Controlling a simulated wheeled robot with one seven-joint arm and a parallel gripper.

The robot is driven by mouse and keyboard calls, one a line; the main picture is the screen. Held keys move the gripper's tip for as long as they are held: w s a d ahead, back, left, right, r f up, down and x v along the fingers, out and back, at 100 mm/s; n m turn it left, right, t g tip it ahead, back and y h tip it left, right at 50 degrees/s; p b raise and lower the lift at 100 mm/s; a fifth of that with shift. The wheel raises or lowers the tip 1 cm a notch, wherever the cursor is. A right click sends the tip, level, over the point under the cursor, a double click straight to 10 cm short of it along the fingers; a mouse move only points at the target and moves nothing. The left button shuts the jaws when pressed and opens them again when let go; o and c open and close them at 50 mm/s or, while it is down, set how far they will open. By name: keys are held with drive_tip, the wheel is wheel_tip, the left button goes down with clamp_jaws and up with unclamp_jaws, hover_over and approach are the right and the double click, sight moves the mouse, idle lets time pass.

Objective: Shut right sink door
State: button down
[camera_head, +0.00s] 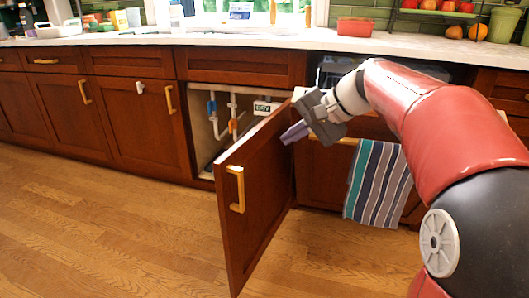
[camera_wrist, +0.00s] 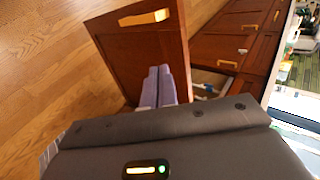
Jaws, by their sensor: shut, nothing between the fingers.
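The right sink door (camera_head: 256,194) is a reddish-brown wood panel with a brass handle (camera_head: 236,188). It stands wide open, swung out into the room from its right edge. My gripper (camera_head: 287,137) is at the right of the door, near its upper part by the hinge side, with its fingers shut and empty. In the wrist view the shut purple-grey fingers (camera_wrist: 158,75) point at the door (camera_wrist: 146,56), and the door's handle (camera_wrist: 145,17) shows at the top. I cannot tell whether the fingers touch the door.
The open cabinet (camera_head: 207,105) shows white pipes and blue and orange valves. The left sink door (camera_head: 144,125) is shut. A striped towel (camera_head: 378,182) hangs right of the open door. The wooden floor (camera_head: 120,235) in front is clear.

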sight(238, 156)
drive_tip(key=x, duration=0.4)
drive_tip(key=a+r+x, duration=0.1)
drive_tip(key=x, duration=0.3)
drive_tip(key=b+x, duration=0.1)
drive_tip(key=x, duration=0.3)
drive_tip(key=shift+w+a+r, duration=0.2)
drive_tip(key=shift+w+r, duration=0.1)
drive_tip(key=shift+w, duration=0.15)
drive_tip(key=shift+w+a, duration=0.25)
drive_tip(key=shift+a, duration=0.2)
